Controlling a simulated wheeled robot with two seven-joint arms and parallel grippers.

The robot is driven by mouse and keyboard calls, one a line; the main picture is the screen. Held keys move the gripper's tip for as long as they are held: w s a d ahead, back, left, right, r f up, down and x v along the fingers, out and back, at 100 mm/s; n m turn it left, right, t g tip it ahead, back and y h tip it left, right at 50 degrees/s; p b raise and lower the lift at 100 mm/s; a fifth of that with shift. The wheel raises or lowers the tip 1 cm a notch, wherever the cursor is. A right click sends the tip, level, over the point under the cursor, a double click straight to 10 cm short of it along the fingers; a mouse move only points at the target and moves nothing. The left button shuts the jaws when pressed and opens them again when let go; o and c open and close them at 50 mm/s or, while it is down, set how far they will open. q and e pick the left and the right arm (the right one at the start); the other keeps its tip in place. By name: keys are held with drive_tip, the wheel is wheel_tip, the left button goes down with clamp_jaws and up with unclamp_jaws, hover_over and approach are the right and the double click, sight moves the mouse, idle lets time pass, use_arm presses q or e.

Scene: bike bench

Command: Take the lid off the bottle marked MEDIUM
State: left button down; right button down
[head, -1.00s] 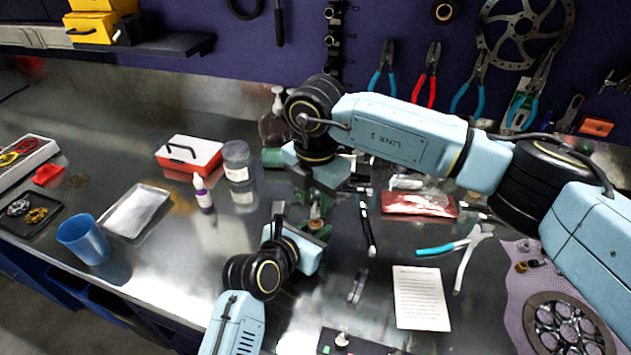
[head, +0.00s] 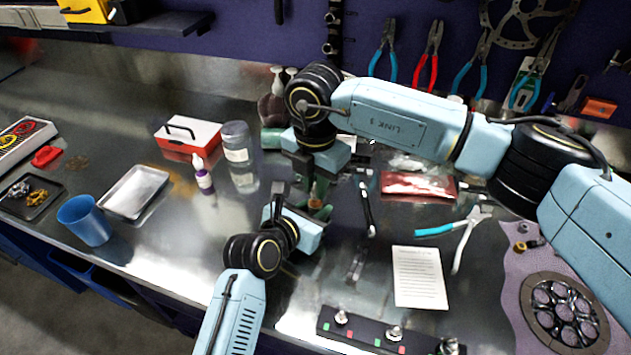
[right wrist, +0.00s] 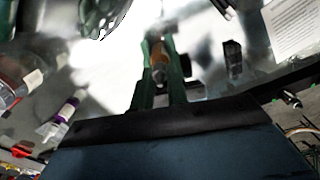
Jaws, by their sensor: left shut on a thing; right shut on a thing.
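A small amber bottle (head: 317,192) stands upright between my two grippers in the head view; its label is not readable. My right gripper (head: 318,182) reaches down from above and is shut on the bottle's top end, where the lid would be. In the right wrist view, the amber piece (right wrist: 158,58) sits between the green fingers (right wrist: 158,75). My left gripper (head: 308,208) comes in low from the front left and is shut on the lower part of the bottle. The fingers hide much of the bottle, and I cannot tell whether lid and bottle are apart.
A white bottle with purple contents (head: 203,180), a grey-lidded jar (head: 237,145) and a red-and-white box (head: 187,133) stand to the left. A blue cup (head: 84,220) and a tray (head: 133,192) are further left. A paper sheet (head: 418,277) and pliers (head: 465,235) lie right.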

drive_tip(key=n, duration=1.8)
drive_tip(key=shift+n, duration=0.3)
drive_tip(key=n, duration=0.5)
drive_tip(key=shift+r+n, duration=0.1)
drive_tip(key=shift+n, duration=0.2)
drive_tip(key=n, duration=0.3)
drive_tip(key=shift+n, duration=0.4)
drive_tip(key=n, duration=0.3)
drive_tip(key=shift+n, duration=0.3)
drive_tip(key=n, duration=0.3)
drive_tip(key=shift+n, duration=0.4)
drive_tip(key=n, duration=0.3)
drive_tip(key=shift+n, duration=0.3)
